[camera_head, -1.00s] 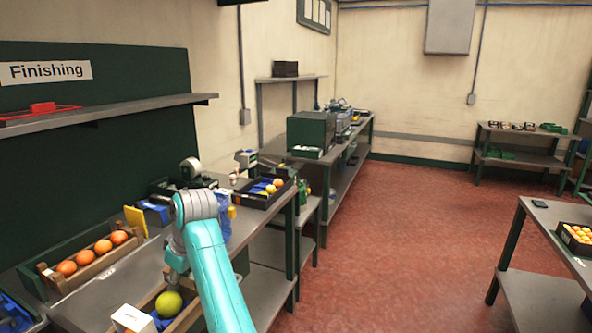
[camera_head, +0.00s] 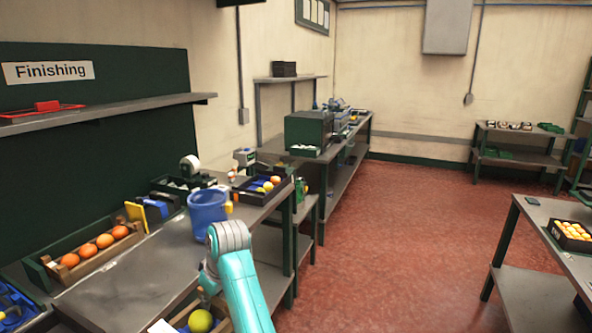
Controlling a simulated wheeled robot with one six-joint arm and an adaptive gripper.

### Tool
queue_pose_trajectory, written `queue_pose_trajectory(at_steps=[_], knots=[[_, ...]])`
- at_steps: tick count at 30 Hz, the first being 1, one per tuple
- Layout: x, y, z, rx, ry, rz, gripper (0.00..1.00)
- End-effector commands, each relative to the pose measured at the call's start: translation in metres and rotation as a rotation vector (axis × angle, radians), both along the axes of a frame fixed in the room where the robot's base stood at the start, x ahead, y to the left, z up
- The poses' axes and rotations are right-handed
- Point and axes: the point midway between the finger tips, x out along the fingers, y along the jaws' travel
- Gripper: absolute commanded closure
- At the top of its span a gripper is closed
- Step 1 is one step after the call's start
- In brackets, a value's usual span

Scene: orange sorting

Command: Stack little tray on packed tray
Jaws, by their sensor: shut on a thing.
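A small wooden-sided tray (camera_head: 182,321) is at the bottom edge, cut off by the frame. A yellow-green ball (camera_head: 200,320) and a white box (camera_head: 162,328) are in it. My gripper (camera_head: 207,292) is shut on this tray; the fingers are small and partly hidden by my teal arm. A dark tray (camera_head: 261,199) with oranges, a yellow fruit and blue items stands at the bench's far end. Another dark tray (camera_head: 549,227), filled with orange fruit, stands on the right table. I cannot tell which is the packed tray.
A wooden crate of oranges (camera_head: 72,268) stands at the bench's left. A blue mug (camera_head: 208,210), a yellow card (camera_head: 136,213) and a tape dispenser (camera_head: 190,166) are behind my arm. The bench top (camera_head: 150,265) is bare in the middle. Open red floor (camera_head: 410,230) lies between bench and right table.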

Motion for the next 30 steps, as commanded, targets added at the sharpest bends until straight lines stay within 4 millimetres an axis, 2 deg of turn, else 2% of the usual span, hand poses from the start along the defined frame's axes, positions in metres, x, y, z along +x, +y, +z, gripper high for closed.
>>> queue_pose_trajectory(at_steps=[5,14,23,30], knots=[[0.004,-0.039,-0.041,-0.001,0.005,-0.094,1.0],[-0.005,-0.133,-0.133,-0.003,0.012,-0.32,1.0],[-0.04,-0.23,-0.216,-0.004,0.012,-0.555,1.0],[-0.086,-0.301,-0.27,-0.005,0.008,-0.736,1.0]])
